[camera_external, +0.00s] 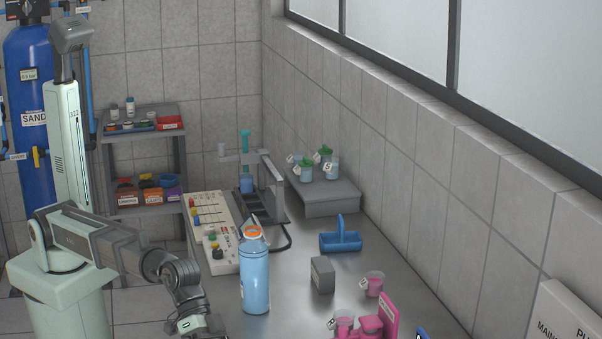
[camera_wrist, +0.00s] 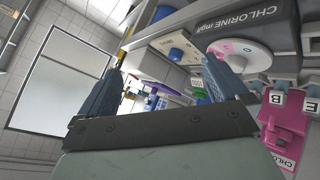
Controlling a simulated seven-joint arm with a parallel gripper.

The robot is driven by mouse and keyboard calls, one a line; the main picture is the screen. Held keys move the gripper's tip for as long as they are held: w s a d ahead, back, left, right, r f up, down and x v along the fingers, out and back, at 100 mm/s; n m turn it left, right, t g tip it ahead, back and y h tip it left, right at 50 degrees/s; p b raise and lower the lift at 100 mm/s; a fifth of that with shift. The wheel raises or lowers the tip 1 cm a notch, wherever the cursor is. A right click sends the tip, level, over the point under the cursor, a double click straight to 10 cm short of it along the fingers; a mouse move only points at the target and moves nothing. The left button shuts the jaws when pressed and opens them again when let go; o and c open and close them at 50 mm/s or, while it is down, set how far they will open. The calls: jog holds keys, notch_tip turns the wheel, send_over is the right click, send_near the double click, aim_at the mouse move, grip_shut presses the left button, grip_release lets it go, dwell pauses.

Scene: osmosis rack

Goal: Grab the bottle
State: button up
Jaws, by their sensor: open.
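The bottle (camera_external: 254,282) is light blue with an orange-and-white top. It stands upright on the grey metal table in the external view. My arm reaches in from the left, and its wrist is low, left of the bottle, with the gripper end cut off by the bottom edge. In the wrist view my gripper (camera_wrist: 163,85) has its two dark blue fingers spread apart with nothing held between them. I cannot make out the bottle in the wrist view.
A grey block (camera_external: 322,274), a pink cup (camera_external: 373,284) and a pink stand (camera_external: 388,318) are right of the bottle. A blue carrier (camera_external: 341,240) is behind. A white panel with knobs (camera_external: 212,232) lies left. A disc tester (camera_wrist: 240,52) shows in the wrist view.

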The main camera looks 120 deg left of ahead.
jog(key=s+a+r+y, duration=0.1)
jog(key=a+r, duration=0.4)
jog(key=a, duration=0.1)
jog(key=n+g+y, duration=0.4)
jog(key=g+y, duration=0.1)
jog(key=y, duration=0.1)
send_near(257, 239)
jog(key=shift+s+a+x, duration=0.2)
jog(key=shift+x, duration=1.65)
jog(key=shift+s+a+x, duration=0.15)
jog(key=shift+s+x, duration=0.1)
jog(key=shift+x, duration=1.55)
jog(key=shift+s+a+x, duration=0.2)
jog(key=shift+x, duration=1.65)
jog(key=shift+f, duration=0.1)
jog(key=shift+c, duration=0.4)
jog(key=shift+t, duration=0.3)
grip_shut()
